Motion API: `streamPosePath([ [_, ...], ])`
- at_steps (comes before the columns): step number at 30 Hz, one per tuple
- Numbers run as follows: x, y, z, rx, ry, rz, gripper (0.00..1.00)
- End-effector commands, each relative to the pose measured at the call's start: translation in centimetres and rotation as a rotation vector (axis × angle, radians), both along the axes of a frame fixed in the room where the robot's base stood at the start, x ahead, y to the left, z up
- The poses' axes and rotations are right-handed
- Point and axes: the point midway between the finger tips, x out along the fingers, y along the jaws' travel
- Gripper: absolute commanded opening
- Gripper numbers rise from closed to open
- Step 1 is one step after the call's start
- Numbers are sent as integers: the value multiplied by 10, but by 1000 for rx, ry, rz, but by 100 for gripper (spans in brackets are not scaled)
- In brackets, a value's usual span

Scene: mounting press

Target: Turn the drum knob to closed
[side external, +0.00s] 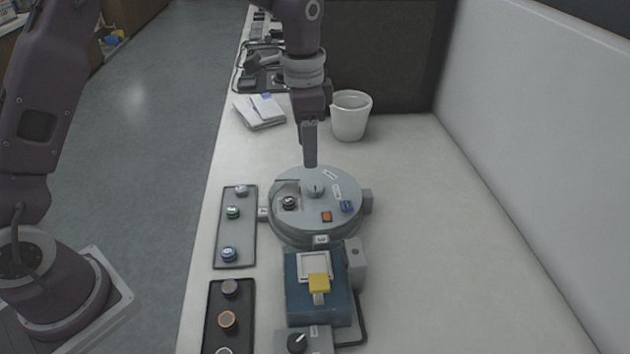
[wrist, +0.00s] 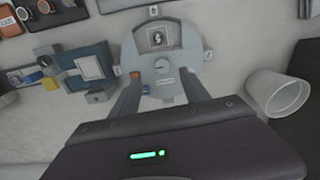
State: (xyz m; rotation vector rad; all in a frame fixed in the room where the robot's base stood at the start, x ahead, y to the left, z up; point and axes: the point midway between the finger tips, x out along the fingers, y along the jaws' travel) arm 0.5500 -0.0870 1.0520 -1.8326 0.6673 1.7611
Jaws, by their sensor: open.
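The round grey drum (side external: 290,224) stands on the bench in the middle of the side view. The drum knob (side external: 315,189) is a small grey knob at the centre of its top, with small white labels to its right whose words I cannot read. It also shows in the wrist view (wrist: 162,65). My gripper (side external: 310,164) points down just above the knob. In the wrist view its open fingers (wrist: 160,76) are spread either side of the knob's line, with nothing between them. Whether a finger touches the drum is unclear.
The drum top carries an opening with a dark round piece (side external: 289,202), an orange button (side external: 326,216) and a blue part (side external: 346,206). A blue press block (side external: 303,311) stands in front. Trays of mounts (side external: 235,245) lie left; a white cup (side external: 351,118) stands behind. Bench at right is clear.

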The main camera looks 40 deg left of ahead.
Motion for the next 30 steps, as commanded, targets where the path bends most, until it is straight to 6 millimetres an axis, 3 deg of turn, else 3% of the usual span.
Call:
streamPosePath([
  [1, 8, -3, -16, 2, 21, -27, 54],
  [4, 16, -5, -33, 3, 38, -59, 54],
  [15, 16, -5, -95, 3, 42, -61, 54],
  [25, 16, -5, -104, 3, 40, -60, 54],
  [30, 16, -5, -104, 3, 40, -60, 22],
])
